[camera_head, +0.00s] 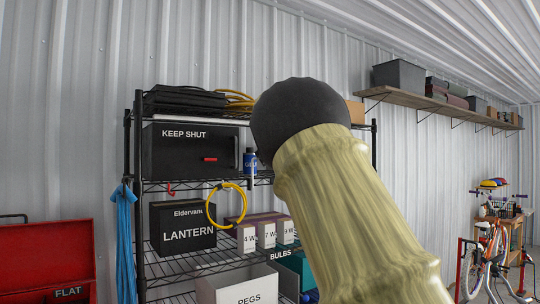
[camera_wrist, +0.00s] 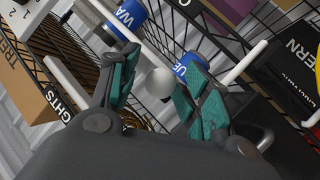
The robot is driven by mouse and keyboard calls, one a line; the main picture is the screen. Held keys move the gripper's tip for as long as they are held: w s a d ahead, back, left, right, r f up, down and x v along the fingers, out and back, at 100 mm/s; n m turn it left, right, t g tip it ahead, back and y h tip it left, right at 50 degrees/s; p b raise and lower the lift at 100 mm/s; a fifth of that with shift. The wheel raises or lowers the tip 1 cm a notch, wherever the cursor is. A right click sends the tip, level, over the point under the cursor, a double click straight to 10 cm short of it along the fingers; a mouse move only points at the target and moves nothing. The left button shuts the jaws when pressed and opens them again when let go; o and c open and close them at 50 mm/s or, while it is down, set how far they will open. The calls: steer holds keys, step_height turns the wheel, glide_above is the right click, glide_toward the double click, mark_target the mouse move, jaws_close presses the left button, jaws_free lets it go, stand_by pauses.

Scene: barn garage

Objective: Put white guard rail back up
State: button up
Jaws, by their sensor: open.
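In the wrist view my gripper (camera_wrist: 163,57) is open, its two teal-padded fingers spread. A white rod (camera_wrist: 130,32) runs diagonally beyond the fingers, and a round white knob or rod end (camera_wrist: 159,82) shows between them. I cannot tell whether the knob and rod are joined, or whether either is touched. More white rods show at the left (camera_wrist: 66,88) and right (camera_wrist: 244,62); which piece is the guard rail is unclear. In the head view my arm hides the middle of the wire shelf (camera_head: 185,262), and neither gripper nor rail can be made out.
Blue-labelled containers (camera_wrist: 128,16) stand close beyond the fingers. A cardboard box (camera_wrist: 28,88) is at left. In the head view, a KEEP SHUT box (camera_head: 180,150), a LANTERN box (camera_head: 180,228) and a yellow cable loop (camera_head: 242,205) crowd the shelf. A red toolbox (camera_head: 45,258) stands left.

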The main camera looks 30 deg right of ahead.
steer(key=shift+s, duration=0.15)
steer(key=v, duration=1.1)
steer(key=shift+s+a, duration=0.2)
steer(key=shift+s, duration=0.1)
steer(key=shift+r, duration=0.1)
